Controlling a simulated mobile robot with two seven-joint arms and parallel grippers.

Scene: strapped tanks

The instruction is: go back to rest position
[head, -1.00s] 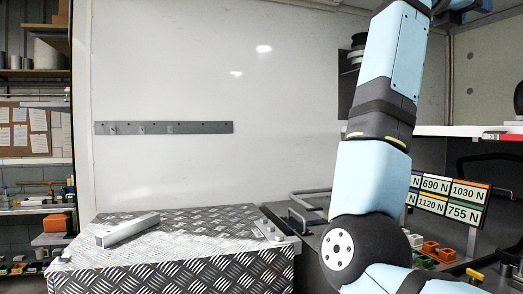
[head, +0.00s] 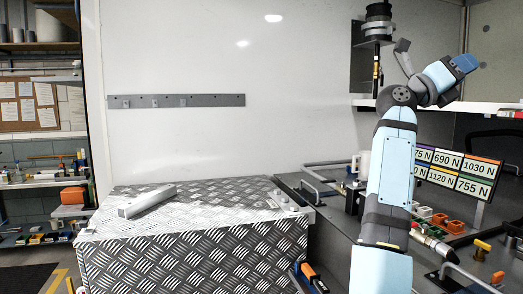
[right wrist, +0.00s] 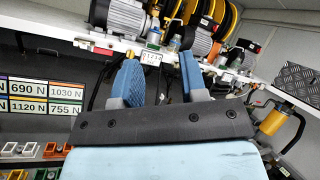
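My right arm rises from the bottom right of the head view and bends near the shelf. Its gripper (head: 464,64) with blue finger pads is at the upper right, over the white shelf. In the right wrist view the two blue fingers (right wrist: 158,76) stand apart with nothing held between them. My left gripper is not in either view.
A tread-plate box (head: 200,240) with a pale bar (head: 147,201) on top stands at left centre. A white shelf (right wrist: 45,25) carries motors (right wrist: 121,17) and yellow reels (right wrist: 225,17). Force-labelled signs (head: 457,171) stand right. The white wall (head: 200,60) behind is mostly bare.

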